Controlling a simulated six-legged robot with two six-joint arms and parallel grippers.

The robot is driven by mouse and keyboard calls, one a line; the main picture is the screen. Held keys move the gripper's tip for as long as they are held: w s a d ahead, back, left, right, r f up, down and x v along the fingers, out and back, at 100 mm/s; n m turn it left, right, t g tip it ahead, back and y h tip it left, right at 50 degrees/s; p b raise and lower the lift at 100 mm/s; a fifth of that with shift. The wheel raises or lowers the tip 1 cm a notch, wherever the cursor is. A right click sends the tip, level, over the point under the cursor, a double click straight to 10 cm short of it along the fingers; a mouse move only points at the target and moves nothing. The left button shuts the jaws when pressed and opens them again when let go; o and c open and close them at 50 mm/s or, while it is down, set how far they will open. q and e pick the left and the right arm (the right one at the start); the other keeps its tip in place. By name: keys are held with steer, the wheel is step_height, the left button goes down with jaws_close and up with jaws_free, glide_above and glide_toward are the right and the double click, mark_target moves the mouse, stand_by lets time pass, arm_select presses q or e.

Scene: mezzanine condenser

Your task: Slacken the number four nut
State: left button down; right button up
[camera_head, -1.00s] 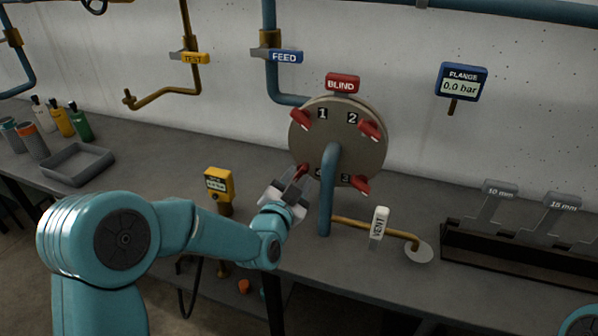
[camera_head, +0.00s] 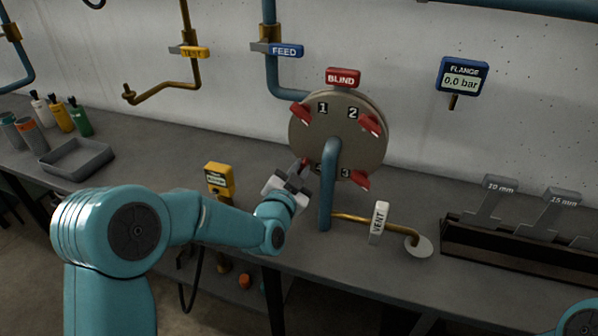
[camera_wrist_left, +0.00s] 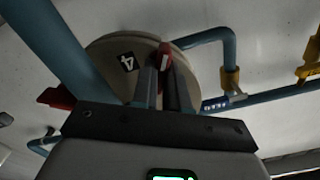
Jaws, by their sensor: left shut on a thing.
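The round beige flange (camera_head: 338,142) has red nut handles by the numbers 1, 2, 3 and 4. The number four nut (camera_wrist_left: 166,58) is red and sits between my fingers in the left wrist view, beside the "4" label. My left gripper (camera_head: 300,176) is at the flange's lower left and shut on that nut; its fingers (camera_wrist_left: 164,80) partly hide the nut. In the head view the nut and its number are mostly covered by the gripper and the blue pipe. My right gripper is not in view; only a bit of teal arm shows at the lower right corner.
A blue pipe (camera_head: 327,195) rises in front of the flange, close right of my left gripper. A white VENT handle (camera_head: 379,221) stands right of it. A FLANGE gauge (camera_head: 461,78) reads 0.0 bar. A yellow meter (camera_head: 219,179) stands left of the gripper. A rack (camera_head: 515,248) holds tools at right.

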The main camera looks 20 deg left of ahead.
arm_select(q)
steer(key=shift+a+r+n+b, duration=0.1)
steer(key=shift+a+n+b, duration=0.1)
steer(key=shift+n+b, duration=4.4)
steer(key=shift+a+r+n+b, duration=0.1)
steer(key=shift+a+n+b, duration=0.05)
steer(key=shift+n+b, duration=4.4)
steer(key=shift+m+b, duration=0.45)
steer(key=shift+b, duration=0.3)
steer(key=c, duration=1.3)
jaws_free()
steer(key=shift+o, duration=0.8)
steer(key=shift+w+f, duration=0.1)
steer(key=shift+f, duration=0.1)
